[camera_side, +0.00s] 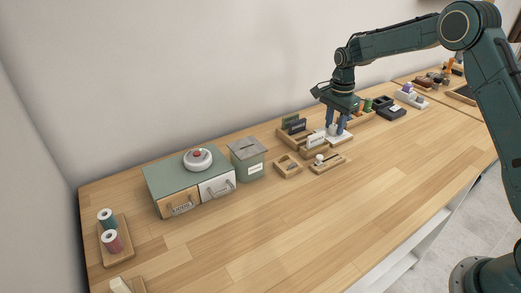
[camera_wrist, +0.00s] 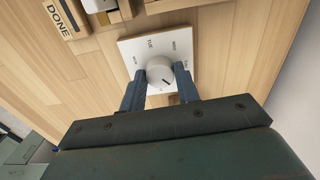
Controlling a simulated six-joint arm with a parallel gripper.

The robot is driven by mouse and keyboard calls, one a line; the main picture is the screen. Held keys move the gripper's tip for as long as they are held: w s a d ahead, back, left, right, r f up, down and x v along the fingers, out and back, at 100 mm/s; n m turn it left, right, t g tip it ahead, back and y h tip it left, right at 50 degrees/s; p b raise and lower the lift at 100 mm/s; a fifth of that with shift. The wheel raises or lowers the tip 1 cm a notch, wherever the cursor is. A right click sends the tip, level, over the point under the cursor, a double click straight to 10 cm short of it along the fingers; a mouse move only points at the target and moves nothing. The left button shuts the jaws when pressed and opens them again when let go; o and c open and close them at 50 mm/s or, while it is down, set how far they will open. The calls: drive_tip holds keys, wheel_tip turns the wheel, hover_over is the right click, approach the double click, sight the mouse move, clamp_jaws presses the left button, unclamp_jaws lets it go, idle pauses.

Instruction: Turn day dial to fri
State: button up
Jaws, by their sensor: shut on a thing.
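The day dial is a white square plate (camera_side: 346,138) with a round white knob (camera_wrist: 158,70); the plate also shows in the wrist view (camera_wrist: 128,48). Small day labels ring the knob; TUE reads near the plate's far edge, and others are too small or partly covered. A dark pointer line on the knob points to the lower right in the wrist view. My gripper (camera_wrist: 160,74) is shut on the knob, one blue finger on each side. In the side view my gripper (camera_side: 337,126) reaches down onto the dial from above.
A wooden DONE holder (camera_wrist: 62,18) lies close to the dial. Small trays (camera_side: 288,167) and card holders (camera_side: 296,126) stand to its left. A green drawer box (camera_side: 165,176) with a red button and a lidded bin (camera_side: 248,158) stand farther left.

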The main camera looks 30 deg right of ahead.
sight(334, 127)
drive_tip(key=o, duration=1)
drive_tip(key=shift+c, duration=0.2)
drive_tip(key=shift+r, duration=0.15)
wheel_tip(334, 127, up, 14)
drive_tip(key=shift+f, duration=0.2)
